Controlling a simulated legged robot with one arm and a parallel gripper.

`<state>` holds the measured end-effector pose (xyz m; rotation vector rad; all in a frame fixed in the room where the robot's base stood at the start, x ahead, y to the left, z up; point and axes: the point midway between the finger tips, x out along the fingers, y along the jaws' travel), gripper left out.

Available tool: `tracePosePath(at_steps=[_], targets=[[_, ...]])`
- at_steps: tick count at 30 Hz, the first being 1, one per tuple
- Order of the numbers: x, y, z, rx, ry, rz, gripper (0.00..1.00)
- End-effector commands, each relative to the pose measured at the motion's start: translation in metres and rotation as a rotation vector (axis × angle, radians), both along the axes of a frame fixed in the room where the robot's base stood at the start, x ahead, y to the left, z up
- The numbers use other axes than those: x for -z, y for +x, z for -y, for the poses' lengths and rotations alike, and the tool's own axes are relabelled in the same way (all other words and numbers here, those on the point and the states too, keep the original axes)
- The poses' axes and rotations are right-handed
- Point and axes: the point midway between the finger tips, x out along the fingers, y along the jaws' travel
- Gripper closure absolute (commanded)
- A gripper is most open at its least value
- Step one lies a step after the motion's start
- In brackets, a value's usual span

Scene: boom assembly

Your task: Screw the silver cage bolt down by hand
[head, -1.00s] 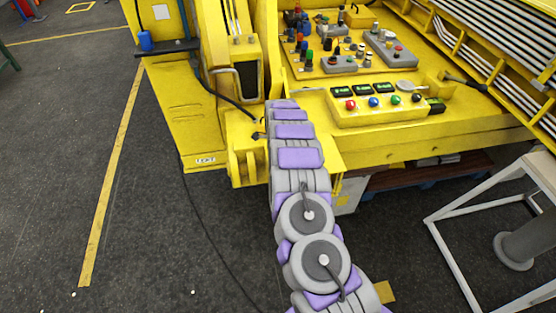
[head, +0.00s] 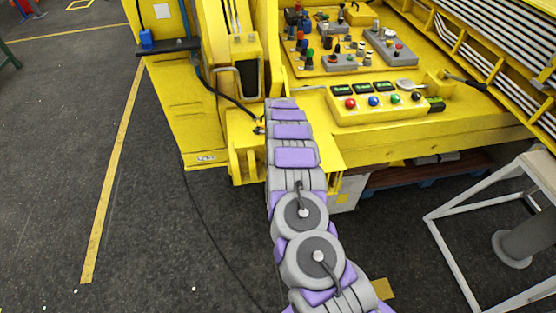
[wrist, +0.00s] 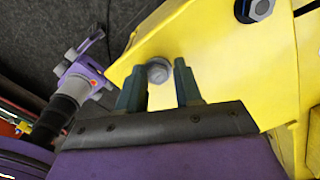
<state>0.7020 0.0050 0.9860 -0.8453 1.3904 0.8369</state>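The silver bolt (wrist: 158,71) shows its head against a yellow plate (wrist: 205,50) in the wrist view. My gripper (wrist: 161,66) has its two teal fingers apart, one on each side of the bolt head in the picture. A narrow gap shows on both sides of the head, and no contact is visible. I cannot tell whether the fingertips reach around the head or stop short of it. In the head view, my purple and grey arm reaches up to the yellow machine (head: 185,115), and the gripper and bolt cannot be made out there.
A second, larger bolt (wrist: 255,8) sits higher right on the plate. In the head view, a control panel (head: 375,101) with coloured buttons lies right of the arm. A white-framed stand (head: 480,200) stands at the right. The floor at left is mostly clear, with a dark cable (head: 205,225).

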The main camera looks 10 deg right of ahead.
Motion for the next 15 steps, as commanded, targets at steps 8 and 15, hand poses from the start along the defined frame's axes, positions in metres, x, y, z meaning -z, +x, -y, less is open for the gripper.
tracePosePath(at_steps=[8, 15], targets=[[0.0018, -0.0028, 0.0008, 0.000, -0.001, -0.007, 0.49], [-0.0030, -0.0033, 0.0008, 0.000, -0.001, -0.009, 0.49]])
